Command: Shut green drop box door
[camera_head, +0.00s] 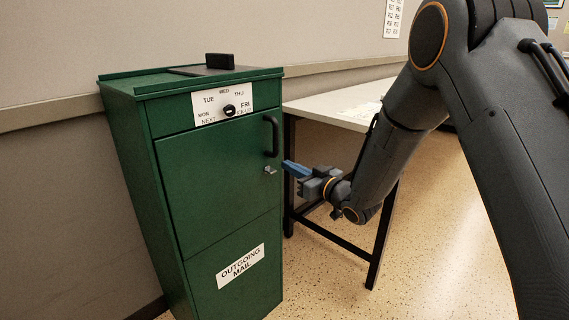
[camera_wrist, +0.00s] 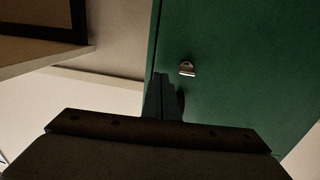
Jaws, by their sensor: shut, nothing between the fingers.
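The green drop box (camera_head: 232,226) stands upright against the wall in the head view. Its door (camera_head: 212,176) looks flush with the box front, with no gap that I can make out. The door has a black handle (camera_head: 271,136) at its upper right and a small silver latch (camera_head: 269,169) below it. My gripper (camera_head: 286,165) is shut and empty, just right of the latch at the door's right edge. In the wrist view the gripper (camera_wrist: 163,84) points at the green door (camera_wrist: 235,60), below the silver latch (camera_wrist: 187,69). I cannot tell whether it touches the door.
A light table (camera_head: 335,105) with dark legs stands right of the box, behind my gripper. A dark flap with a raised black grip (camera_head: 219,61) is on the box top. The speckled floor (camera_head: 440,240) is clear at the right.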

